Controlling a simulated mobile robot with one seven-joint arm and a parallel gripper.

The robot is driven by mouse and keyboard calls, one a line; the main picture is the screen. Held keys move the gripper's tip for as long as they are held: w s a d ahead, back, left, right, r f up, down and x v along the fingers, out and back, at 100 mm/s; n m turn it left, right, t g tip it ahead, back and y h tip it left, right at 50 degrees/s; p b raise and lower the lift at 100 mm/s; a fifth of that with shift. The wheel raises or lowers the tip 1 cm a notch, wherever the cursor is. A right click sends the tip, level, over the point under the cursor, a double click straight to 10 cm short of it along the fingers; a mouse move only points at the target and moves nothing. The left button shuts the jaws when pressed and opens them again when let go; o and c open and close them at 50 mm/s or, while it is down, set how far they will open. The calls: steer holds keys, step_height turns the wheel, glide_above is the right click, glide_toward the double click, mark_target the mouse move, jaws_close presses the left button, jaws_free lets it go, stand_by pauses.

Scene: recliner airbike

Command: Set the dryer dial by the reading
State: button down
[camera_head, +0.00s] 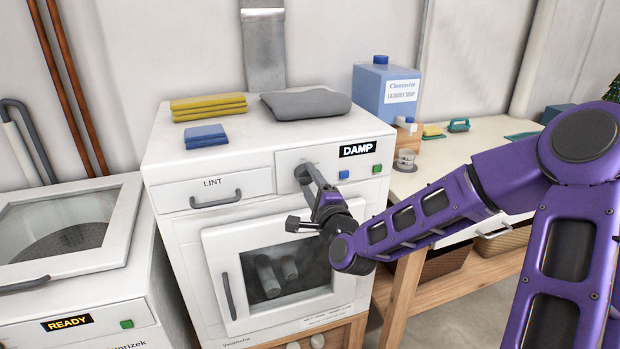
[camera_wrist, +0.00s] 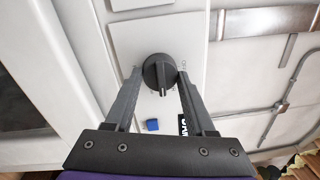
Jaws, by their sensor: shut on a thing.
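The white dryer (camera_head: 180,160) stands in the middle of the head view. Its display (camera_head: 357,149) reads DAMP. The dark round dial (camera_wrist: 158,71) is on a pale panel in the wrist view; its raised bar points toward the bottom of that picture. My gripper (camera_wrist: 160,74) is shut on the dial, one finger on each side. In the head view my gripper (camera_head: 304,172) reaches the panel from the lower right and largely hides the dial. A blue button (camera_head: 343,174) and a green button (camera_head: 377,168) sit beneath the display.
Yellow towels (camera_head: 208,106), a blue cloth (camera_head: 206,136) and a grey folded cloth (camera_head: 306,103) lie on the dryer. The LINT drawer (camera_head: 213,188) and shut glass door (camera_head: 285,275) are nearby. A washer (camera_head: 75,240) reading READY stands left; a wooden table (camera_head: 470,150) stands right.

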steer(key=m+p, duration=0.1)
steer(key=m, duration=0.4)
steer(key=shift+r+m, duration=0.1)
steer(key=shift+m, duration=0.3)
stand_by(0.4)
steer(key=shift+c, duration=1.2)
jaws_free()
